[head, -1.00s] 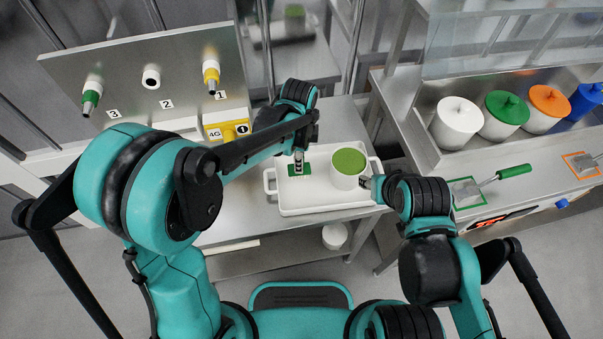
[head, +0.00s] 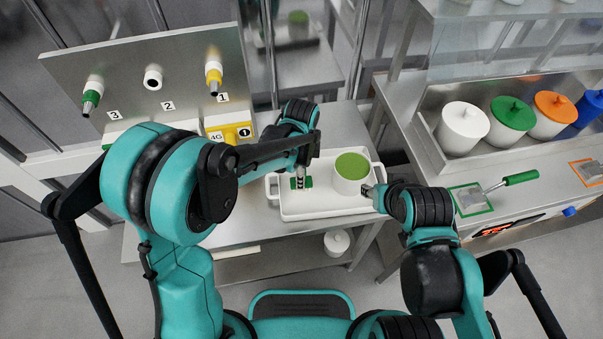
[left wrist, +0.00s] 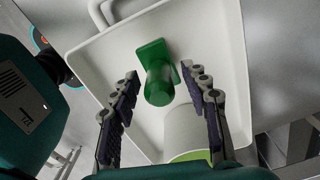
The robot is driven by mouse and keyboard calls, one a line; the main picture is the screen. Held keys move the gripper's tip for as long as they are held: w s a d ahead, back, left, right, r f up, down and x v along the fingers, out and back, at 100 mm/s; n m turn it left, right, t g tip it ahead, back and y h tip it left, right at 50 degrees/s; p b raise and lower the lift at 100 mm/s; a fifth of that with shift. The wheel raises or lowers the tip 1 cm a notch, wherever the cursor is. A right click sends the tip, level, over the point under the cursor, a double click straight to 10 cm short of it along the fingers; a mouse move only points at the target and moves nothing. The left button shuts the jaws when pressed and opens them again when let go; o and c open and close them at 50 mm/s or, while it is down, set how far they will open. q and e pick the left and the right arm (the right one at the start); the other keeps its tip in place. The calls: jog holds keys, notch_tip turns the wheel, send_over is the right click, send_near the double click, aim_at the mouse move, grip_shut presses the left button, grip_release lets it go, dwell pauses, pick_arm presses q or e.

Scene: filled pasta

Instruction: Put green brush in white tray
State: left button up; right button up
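The green brush (left wrist: 158,72) lies in the white tray (left wrist: 222,40), with its block and upright-looking round handle seen from above in the left wrist view. In the head view the brush (head: 308,182) is in the left part of the tray (head: 318,213). My left gripper (left wrist: 160,88) is open, its fingers on either side of the brush with gaps to it. In the head view the left gripper (head: 300,180) points down over the brush. My right gripper (head: 373,194) is at the tray's right end, beside the pot; its fingers are too small to read.
A white pot with a green top (head: 352,172) stands in the tray's right part. The tray is on a steel table (head: 345,125). A counter on the right holds several lidded canisters (head: 508,118) and a green-handled tool (head: 513,180). A panel with taps (head: 152,78) stands at the back left.

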pick_arm(q)
jog(key=shift+r, duration=0.3)
notch_tip(320, 180, up, 12)
jog(key=p, duration=0.4)
jog(key=shift+f, duration=0.1)
jog(key=s+a+r+n+t, duration=0.2)
jog(key=s+a+n, duration=0.4)
jog(key=a+n, duration=0.3)
jog(key=s+a+r+n+t, duration=0.3)
jog(key=s+a+n+t, duration=0.2)
jog(key=a+n, duration=0.3)
jog(key=shift+s+a+r+n, duration=0.15)
jog(key=shift+s+a+n, duration=0.25)
jog(key=shift+s+n, duration=0.5)
jog(key=shift+f+b, duration=0.8)
jog(key=shift+f, duration=0.05)
